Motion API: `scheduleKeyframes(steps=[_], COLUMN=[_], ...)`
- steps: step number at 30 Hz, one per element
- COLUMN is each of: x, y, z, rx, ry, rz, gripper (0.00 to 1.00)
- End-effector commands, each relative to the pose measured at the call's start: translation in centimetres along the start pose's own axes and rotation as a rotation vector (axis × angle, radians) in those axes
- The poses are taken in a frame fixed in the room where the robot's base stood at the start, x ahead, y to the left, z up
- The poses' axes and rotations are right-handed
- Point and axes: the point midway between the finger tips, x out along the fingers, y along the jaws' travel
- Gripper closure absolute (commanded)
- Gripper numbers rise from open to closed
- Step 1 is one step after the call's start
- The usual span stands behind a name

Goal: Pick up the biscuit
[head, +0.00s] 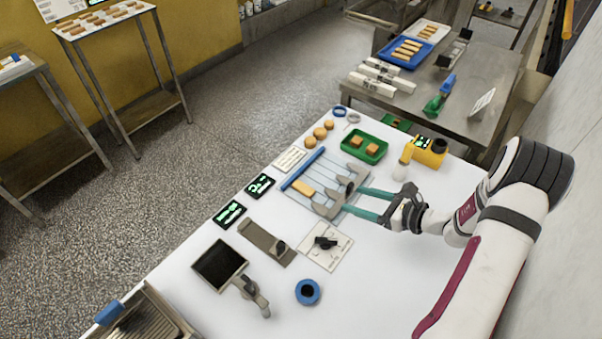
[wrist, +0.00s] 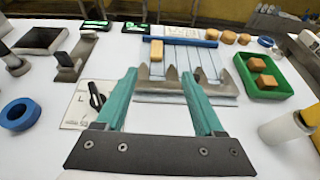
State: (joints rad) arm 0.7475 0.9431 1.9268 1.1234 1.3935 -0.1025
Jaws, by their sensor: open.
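The biscuit (head: 303,187) is a tan oblong bar lying on the pale slatted mesh panel, near the panel's blue bar (head: 303,169). In the wrist view the biscuit (wrist: 157,51) lies on the left part of the panel (wrist: 190,98), beyond the fingertips. I cannot tell how high the tips are above the panel.
A green tray (wrist: 266,92) with two brown cubes stands right of the panel. Several round biscuits (head: 319,133) sit behind it. A white plate with a black knob (head: 327,254), a black-topped stand (head: 219,266) and a blue ring (head: 308,291) lie nearer.

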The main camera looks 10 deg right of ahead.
Motion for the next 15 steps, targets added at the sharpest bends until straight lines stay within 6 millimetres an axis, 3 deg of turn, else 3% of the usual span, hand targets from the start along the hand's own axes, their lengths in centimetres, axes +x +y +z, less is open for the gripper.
scheduleKeyframes(steps=[7, 15], x=[7.1, 11.3], y=[0.4, 0.6], z=[-0.1, -0.7], rx=[-0.003, -0.002], ry=[0.002, 0.003], rz=[0.01, 0.011], gripper=[0.3, 0.3])
